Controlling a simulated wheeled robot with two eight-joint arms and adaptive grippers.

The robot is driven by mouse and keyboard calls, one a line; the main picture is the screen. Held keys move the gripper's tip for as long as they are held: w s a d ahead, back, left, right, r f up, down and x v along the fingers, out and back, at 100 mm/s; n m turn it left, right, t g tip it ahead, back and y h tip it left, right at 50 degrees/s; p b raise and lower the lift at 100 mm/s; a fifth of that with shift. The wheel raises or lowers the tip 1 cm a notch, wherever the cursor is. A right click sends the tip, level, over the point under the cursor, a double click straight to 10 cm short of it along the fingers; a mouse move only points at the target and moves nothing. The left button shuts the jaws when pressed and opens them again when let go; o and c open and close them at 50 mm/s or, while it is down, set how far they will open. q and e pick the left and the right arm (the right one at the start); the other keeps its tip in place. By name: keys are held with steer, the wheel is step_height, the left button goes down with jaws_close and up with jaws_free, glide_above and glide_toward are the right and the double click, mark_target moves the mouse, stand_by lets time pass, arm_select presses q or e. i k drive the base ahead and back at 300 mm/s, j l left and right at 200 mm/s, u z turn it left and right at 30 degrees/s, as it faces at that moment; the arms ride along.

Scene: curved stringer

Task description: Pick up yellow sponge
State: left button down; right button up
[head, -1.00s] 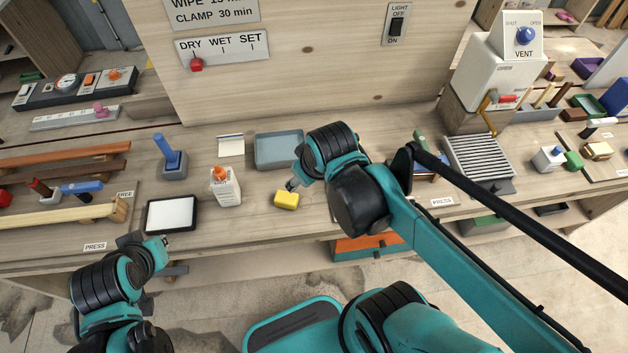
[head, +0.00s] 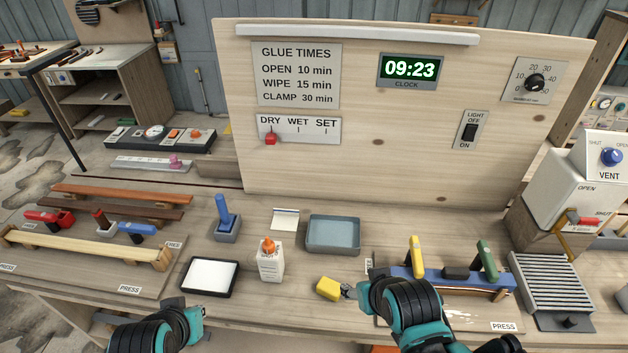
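The yellow sponge (head: 328,288) is a small block on the wooden bench, right of the white glue bottle (head: 270,262) and in front of the blue-grey tray (head: 333,250). My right gripper (head: 347,291) is at the sponge's right end, touching it or very close. Its fingers are small and partly hidden by the wrist, so I cannot tell whether they grip it. My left gripper (head: 172,303) is low at the bench's front edge, away from the sponge; its finger opening is not clear.
A white pad in a black frame (head: 209,276) lies left of the bottle. A blue-handled tool in a grey holder (head: 227,228) stands behind. A blue clamp fixture (head: 455,279) is close right of my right wrist. An upright wooden panel (head: 380,120) closes the back.

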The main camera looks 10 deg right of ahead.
mark_target(328, 288)
steer(key=k+l+u, duration=0.1)
steer(key=l+u, duration=0.25)
steer(key=k+l+u, duration=0.1)
steer(key=u, duration=0.3)
steer(key=k+l+u, duration=0.15)
steer(key=u, duration=0.2)
